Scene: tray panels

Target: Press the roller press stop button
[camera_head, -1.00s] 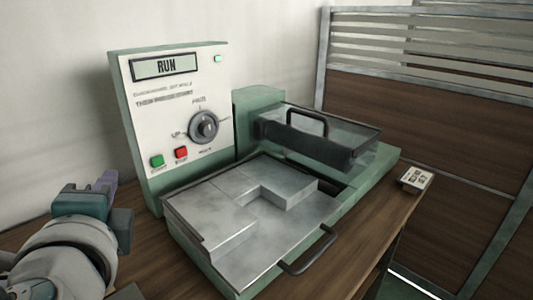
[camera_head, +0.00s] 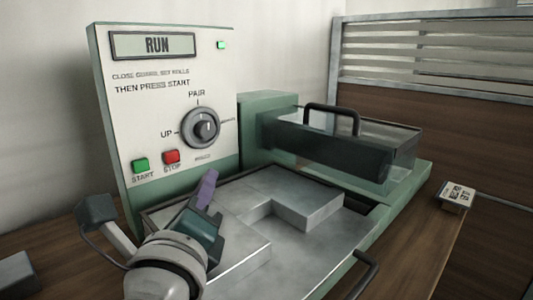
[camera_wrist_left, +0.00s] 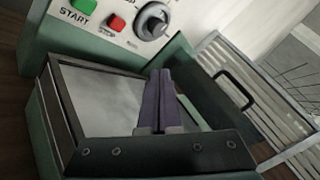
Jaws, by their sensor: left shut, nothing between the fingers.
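The roller press has a pale control panel (camera_head: 165,75) with a display (camera_head: 153,45) reading RUN. The red stop button (camera_head: 171,157) sits low on the panel, right of the green start button (camera_head: 140,165) and left of the dial (camera_head: 201,128). In the left wrist view the red stop button (camera_wrist_left: 116,23) shows near the top, beside the green one (camera_wrist_left: 84,6). My left gripper (camera_head: 208,180) is shut and empty, below and right of the stop button and apart from it. Its closed fingers (camera_wrist_left: 160,85) point up toward the panel in the wrist view. My right gripper is not in view.
The metal tray bed (camera_head: 320,238) with a raised stepped plate (camera_head: 290,195) lies in front of the panel. A clear guard with a black handle (camera_head: 332,107) covers the dark roller at right. A small labelled block (camera_head: 456,196) sits on the table's right side.

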